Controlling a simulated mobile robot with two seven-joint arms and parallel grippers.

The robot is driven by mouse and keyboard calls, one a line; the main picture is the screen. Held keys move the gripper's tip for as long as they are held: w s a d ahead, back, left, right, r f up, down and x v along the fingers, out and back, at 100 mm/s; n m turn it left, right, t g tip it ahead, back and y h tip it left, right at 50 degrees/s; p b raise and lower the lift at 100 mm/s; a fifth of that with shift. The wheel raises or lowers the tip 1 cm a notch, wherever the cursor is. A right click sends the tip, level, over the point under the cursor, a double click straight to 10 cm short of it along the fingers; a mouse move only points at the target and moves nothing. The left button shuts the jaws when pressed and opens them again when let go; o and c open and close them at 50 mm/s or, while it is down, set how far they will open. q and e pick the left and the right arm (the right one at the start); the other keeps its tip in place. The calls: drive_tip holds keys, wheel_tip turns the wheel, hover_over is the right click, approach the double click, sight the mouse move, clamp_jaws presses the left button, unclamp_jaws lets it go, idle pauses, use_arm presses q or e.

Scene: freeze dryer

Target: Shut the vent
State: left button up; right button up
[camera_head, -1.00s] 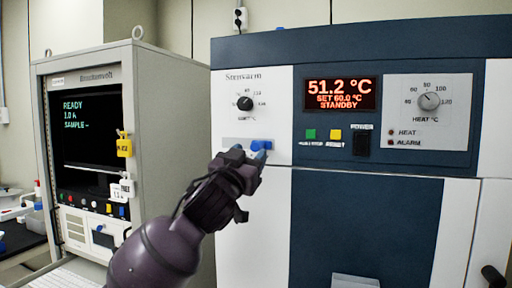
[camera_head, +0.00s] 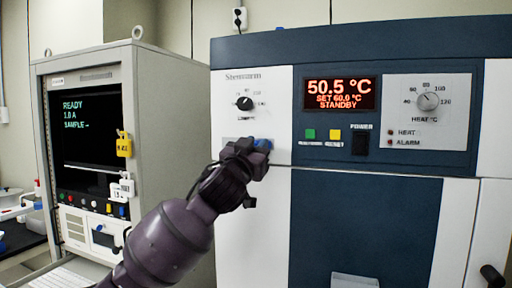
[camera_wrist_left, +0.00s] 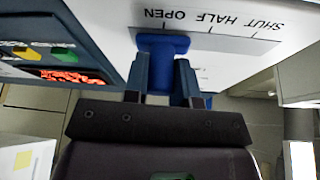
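The vent's blue slider (camera_head: 263,145) is on the white left panel of the freeze dryer, below a small dial. In the left wrist view the blue slider (camera_wrist_left: 163,43) is at the OPEN mark, and the HALF and SHUT marks lie to its right; the picture is upside down. My left gripper (camera_head: 252,152) is at the slider. In the left wrist view its fingers (camera_wrist_left: 163,75) stand on both sides of the slider's blue grip and look closed on it. Part of the slider is hidden behind the fingers. My right gripper is not in view.
The freeze dryer's display (camera_head: 340,94) reads 50.5 °C, set 60.0 °C, standby. Green and yellow buttons and a black power switch (camera_head: 361,141) are right of the slider.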

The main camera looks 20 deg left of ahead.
use_arm(q)
clamp_jaws()
drive_tip(key=shift+a+r, duration=0.1)
drive_tip(key=shift+a, duration=0.3)
drive_tip(key=a+p, duration=0.2)
drive_tip(key=a, duration=0.5)
drive_tip(key=shift+w+a, duration=0.15)
drive_tip(key=shift+a, duration=0.1)
drive_tip(key=o, duration=0.5)
unclamp_jaws()
drive_tip(key=o, duration=0.3)
drive_tip(key=shift+a, duration=0.15)
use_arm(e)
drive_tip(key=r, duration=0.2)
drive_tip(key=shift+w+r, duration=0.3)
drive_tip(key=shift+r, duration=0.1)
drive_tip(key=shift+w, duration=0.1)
